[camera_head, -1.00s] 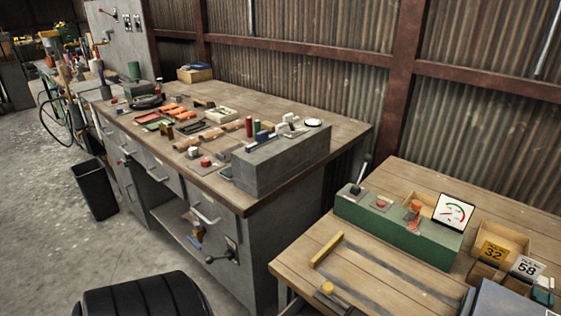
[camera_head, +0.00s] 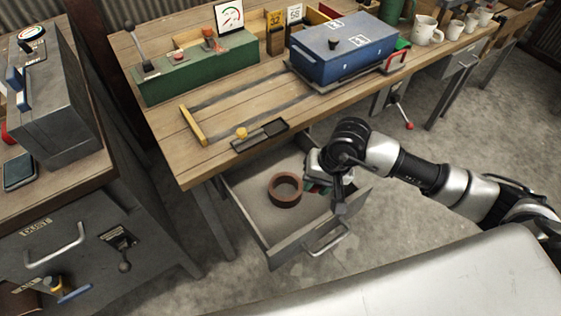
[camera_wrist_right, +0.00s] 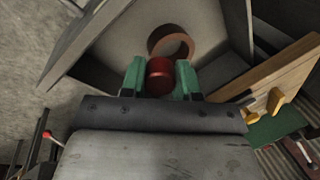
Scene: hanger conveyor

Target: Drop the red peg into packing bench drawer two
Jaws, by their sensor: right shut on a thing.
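The red peg (camera_wrist_right: 160,77) sits between the green fingers of my right gripper (camera_wrist_right: 160,80) in the right wrist view, and the gripper is shut on it. In the head view my right gripper (camera_head: 318,186) is over the right part of an open drawer (camera_head: 262,228) under the wooden bench. The peg is hidden there by the gripper. A brown ring (camera_head: 285,189) lies on the drawer's floor, left of the gripper; it also shows in the right wrist view (camera_wrist_right: 172,43). I cannot read a number on this drawer. My left gripper is not in view.
The wooden bench top (camera_head: 235,105) overhangs the drawer's back. It carries a green control box (camera_head: 200,72), a blue box (camera_head: 345,50) and a small dark tray (camera_head: 260,135). A grey metal cabinet (camera_head: 80,240) stands at left.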

